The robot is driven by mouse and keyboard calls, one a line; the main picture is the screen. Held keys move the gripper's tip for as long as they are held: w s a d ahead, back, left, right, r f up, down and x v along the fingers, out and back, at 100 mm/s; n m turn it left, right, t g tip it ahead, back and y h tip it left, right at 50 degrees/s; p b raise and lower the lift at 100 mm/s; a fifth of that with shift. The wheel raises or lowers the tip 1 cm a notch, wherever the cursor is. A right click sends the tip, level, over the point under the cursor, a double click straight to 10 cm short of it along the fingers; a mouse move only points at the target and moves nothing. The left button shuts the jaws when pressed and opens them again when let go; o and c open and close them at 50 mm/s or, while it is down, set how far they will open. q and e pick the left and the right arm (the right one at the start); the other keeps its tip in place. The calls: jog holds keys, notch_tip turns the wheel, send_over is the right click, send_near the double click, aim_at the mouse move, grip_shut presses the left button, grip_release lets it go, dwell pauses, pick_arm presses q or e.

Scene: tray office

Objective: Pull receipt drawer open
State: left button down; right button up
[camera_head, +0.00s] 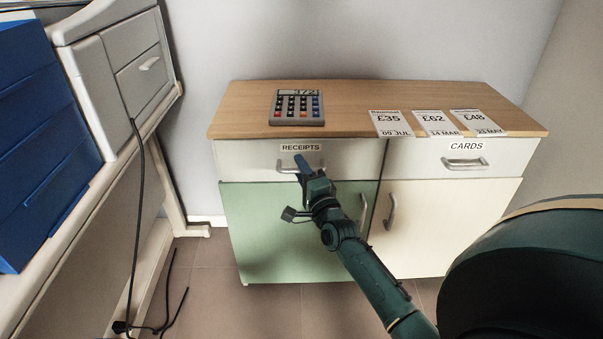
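The receipts drawer (248,161) is the white upper left drawer of a low cabinet, with a "RECEIPTS" label (300,147). It looks closed, flush with the front. Its metal handle (317,170) shows partly behind my gripper. My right gripper (303,164) reaches up from the lower right, with its fingers at the left part of this handle. I cannot tell whether the fingers are closed around the handle, touch it or are just in front of it. My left gripper is not in view.
The cabinet's wooden top (350,97) holds a calculator (297,105) and three price slips (436,122). A cards drawer (510,156) is to the right, with a green door (250,225) and a cream door (440,225) below. A desk with a blue drawer unit (45,150) stands left.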

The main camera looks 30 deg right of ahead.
grip_shut()
dwell(0.4)
